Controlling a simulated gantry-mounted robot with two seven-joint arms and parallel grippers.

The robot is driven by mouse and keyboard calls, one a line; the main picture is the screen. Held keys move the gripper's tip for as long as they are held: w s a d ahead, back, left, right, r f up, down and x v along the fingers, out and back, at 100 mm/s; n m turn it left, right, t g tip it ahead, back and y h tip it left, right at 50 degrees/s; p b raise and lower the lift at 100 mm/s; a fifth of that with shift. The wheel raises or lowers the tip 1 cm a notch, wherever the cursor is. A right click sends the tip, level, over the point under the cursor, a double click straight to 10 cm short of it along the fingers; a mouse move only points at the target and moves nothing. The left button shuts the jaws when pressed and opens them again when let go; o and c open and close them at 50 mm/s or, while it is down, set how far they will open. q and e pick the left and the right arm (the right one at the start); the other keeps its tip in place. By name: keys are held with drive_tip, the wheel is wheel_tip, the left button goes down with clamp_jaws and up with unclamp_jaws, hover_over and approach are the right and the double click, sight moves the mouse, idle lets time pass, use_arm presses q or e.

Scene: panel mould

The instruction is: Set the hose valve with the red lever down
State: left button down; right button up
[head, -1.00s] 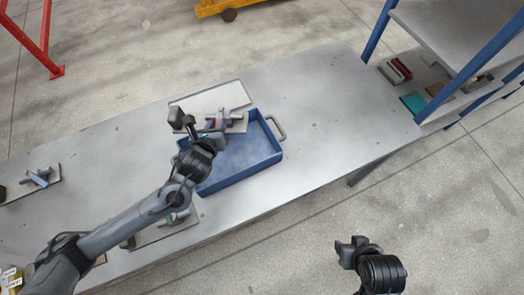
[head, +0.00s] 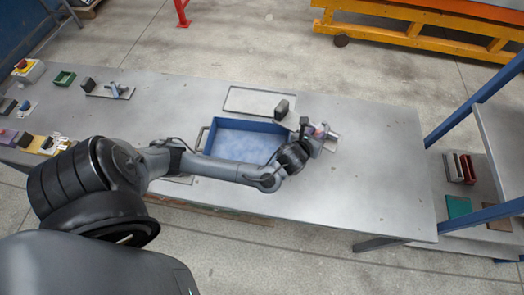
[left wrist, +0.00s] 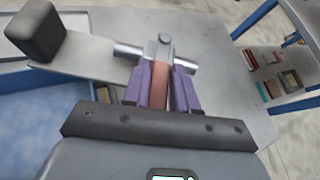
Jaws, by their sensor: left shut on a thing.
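My left gripper (head: 312,133) is shut on the red lever (left wrist: 171,90) of a hose valve. Its purple fingers (left wrist: 141,84) press on both sides of the lever. The valve's grey metal pipe body (left wrist: 180,59) shows just beyond the fingertips. A flat grey plate (left wrist: 92,64) with a dark block (left wrist: 35,28) extends left from the valve. In the head view the gripper and valve (head: 332,139) are by the right end of the blue tray (head: 240,140). I cannot tell whether the plate touches the table. My right gripper is not in view.
The grey bench (head: 375,175) is clear to the right of the valve. A flat pale plate (head: 260,101) lies behind the tray. Another valve-like fitting (head: 114,90) stands at the back left. A blue-posted shelf (head: 480,112) with small boxes is at the right.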

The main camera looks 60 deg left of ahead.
use_arm(q)
drive_tip(key=s+a+f+n+g+y+p, duration=0.2)
drive_tip(key=s+a+f+n+g+y, duration=0.3)
drive_tip(key=s+a, duration=0.75)
drive_tip(key=shift+t, duration=0.7)
drive_tip(key=shift+s+d+f+b, duration=0.2)
drive_tip(key=shift+s+f+b, duration=0.2)
drive_tip(key=shift+f, duration=1.15)
drive_tip(key=shift+s+d+f+b, duration=0.15)
drive_tip(key=shift+s+f+b, duration=0.2)
drive_tip(key=shift+f, duration=1.15)
drive_tip(key=shift+s+d+f+b, duration=0.25)
drive_tip(key=shift+f+b, duration=0.2)
drive_tip(key=shift+f, duration=1.1)
drive_tip(key=c, duration=0.9)
unclamp_jaws()
drive_tip(key=shift+s+a, duration=0.1)
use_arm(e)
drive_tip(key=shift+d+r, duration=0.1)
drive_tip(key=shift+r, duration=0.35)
